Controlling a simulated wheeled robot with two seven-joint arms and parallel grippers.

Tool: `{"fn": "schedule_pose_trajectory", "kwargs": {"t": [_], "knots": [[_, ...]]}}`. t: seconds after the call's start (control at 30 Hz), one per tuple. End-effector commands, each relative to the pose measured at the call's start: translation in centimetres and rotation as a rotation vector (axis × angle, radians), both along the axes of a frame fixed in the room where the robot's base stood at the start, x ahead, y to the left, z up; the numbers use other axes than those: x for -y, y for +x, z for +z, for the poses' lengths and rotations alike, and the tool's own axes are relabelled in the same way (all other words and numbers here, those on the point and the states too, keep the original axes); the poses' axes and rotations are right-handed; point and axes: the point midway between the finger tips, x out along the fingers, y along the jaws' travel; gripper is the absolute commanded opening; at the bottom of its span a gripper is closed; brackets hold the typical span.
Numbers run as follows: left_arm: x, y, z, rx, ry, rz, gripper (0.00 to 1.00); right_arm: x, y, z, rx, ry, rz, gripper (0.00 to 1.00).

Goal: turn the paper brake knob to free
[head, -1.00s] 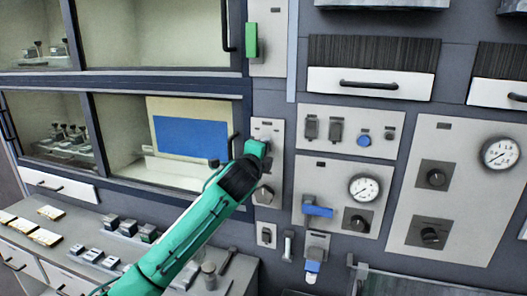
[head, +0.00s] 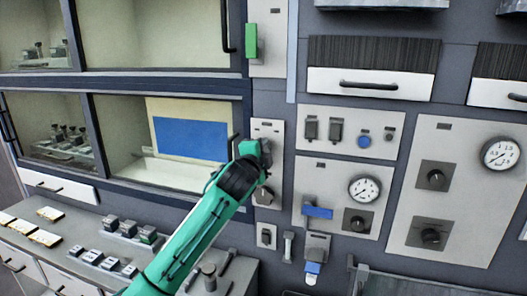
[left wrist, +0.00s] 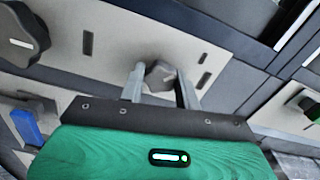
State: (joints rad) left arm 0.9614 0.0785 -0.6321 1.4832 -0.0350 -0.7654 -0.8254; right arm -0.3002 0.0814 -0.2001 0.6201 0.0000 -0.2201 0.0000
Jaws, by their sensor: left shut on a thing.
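A small grey knob (left wrist: 160,76) sits on a pale wall panel and shows between my fingers in the left wrist view. Its label is not readable, so I cannot confirm by text that it is the paper brake knob. My left gripper (left wrist: 160,88) is shut on this knob, one finger on each side. In the head view my left gripper (head: 262,152) is at the narrow pale panel (head: 268,126) right of the glass-fronted cabinet, and it hides the knob there. My right gripper is not in view.
To the right are a blue-handled lever (head: 317,212), a gauge (head: 364,188) and another dark knob (head: 357,220). A counter with small blocks lies lower left.

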Motion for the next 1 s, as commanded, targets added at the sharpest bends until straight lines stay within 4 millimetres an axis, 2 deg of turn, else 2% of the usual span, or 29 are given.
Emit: {"fn": "schedule_pose_trajectory", "kwargs": {"t": [0.13, 0.17, 0.23, 0.27, 0.67, 0.77, 1.0], "knots": [[0.0, 0.0, -0.2, -0.005, -0.001, 0.000, 0.10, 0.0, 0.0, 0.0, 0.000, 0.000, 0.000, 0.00], [0.0, 0.0, -0.2, -0.005, -0.001, 0.000, 0.39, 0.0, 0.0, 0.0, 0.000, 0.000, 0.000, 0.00], [0.0, 0.0, -0.2, -0.004, -0.001, 0.000, 0.52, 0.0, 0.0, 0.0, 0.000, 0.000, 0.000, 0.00], [0.0, 0.0, -0.2, -0.003, 0.000, 0.000, 0.55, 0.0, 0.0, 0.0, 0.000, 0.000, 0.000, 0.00], [-0.2, -0.6, -0.2, 0.000, 0.000, 0.000, 0.55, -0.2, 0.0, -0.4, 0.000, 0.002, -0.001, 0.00], [-0.6, -1.6, -0.3, 0.001, 0.001, 0.000, 0.55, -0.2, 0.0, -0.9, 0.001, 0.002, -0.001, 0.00], [-1.8, -5.5, -0.4, 0.001, 0.000, -0.002, 0.55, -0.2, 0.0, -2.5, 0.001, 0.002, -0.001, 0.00]]}}
